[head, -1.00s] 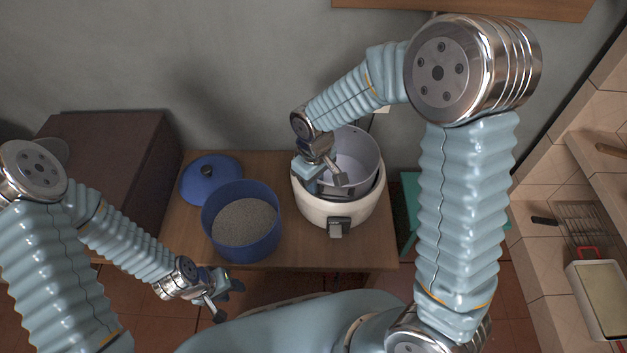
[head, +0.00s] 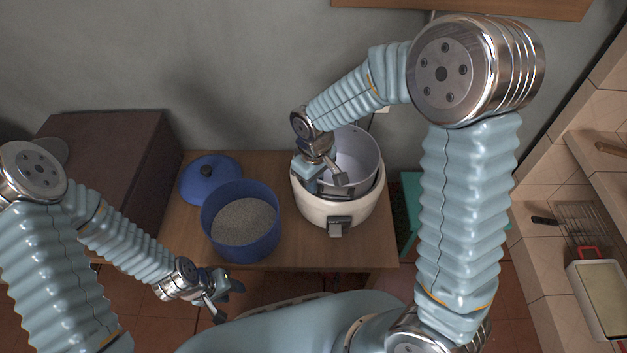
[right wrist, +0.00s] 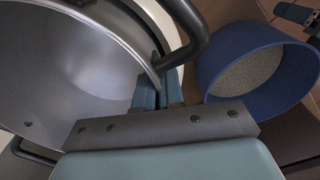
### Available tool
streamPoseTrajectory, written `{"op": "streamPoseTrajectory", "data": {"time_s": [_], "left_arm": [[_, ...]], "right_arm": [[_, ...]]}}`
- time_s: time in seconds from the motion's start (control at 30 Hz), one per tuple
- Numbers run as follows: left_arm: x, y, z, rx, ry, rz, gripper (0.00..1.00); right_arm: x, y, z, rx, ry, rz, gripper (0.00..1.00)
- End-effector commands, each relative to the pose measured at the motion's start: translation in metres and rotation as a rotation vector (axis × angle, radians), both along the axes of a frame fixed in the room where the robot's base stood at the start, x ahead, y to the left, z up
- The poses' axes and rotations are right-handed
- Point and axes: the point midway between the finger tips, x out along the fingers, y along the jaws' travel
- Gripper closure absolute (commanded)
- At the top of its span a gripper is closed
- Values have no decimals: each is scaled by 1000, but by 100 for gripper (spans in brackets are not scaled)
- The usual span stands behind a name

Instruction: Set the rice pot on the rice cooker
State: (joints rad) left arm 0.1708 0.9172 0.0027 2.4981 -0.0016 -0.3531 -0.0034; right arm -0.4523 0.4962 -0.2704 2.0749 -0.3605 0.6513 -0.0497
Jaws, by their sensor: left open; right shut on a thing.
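The rice pot (head: 360,158) is a light grey metal pot. It sits tilted in the mouth of the white rice cooker (head: 330,211), its back right side higher, not seen level. My right gripper (head: 327,178) is shut on the pot's left rim. In the right wrist view the jaws (right wrist: 160,92) pinch the wall of the pot (right wrist: 75,60), with a dark handle beside them. How deep the pot's bottom lies is hidden. My left gripper (head: 228,298) is open and empty in front of the table, apart from everything.
A blue pot of grain (head: 243,246) stands left of the cooker, and it also shows in the right wrist view (right wrist: 210,72). Its blue lid (head: 211,181) lies behind it on the wooden table (head: 283,255). A brown cabinet (head: 110,150) stands further left.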

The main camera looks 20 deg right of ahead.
Motion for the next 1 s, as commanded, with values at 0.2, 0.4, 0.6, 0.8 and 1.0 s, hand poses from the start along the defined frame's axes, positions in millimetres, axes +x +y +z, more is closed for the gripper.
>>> {"op": "streamPoseTrajectory", "data": {"time_s": [0.2,0.4,0.6,0.8,1.0], "left_arm": [[0,0,-12,0,0,0,57],[0,0,-14,0,0,0,57],[0,0,-14,0,0,0,57],[0,0,-14,0,0,0,57],[0,0,-10,0,0,0,57]], "right_arm": [[-15,-7,-30,-20,52,-2,100],[-14,-6,-33,-19,48,-2,89],[-14,-6,-32,-16,46,-3,82],[-14,-6,-32,-16,45,-4,82],[-14,-6,-28,-16,46,-4,82]]}}
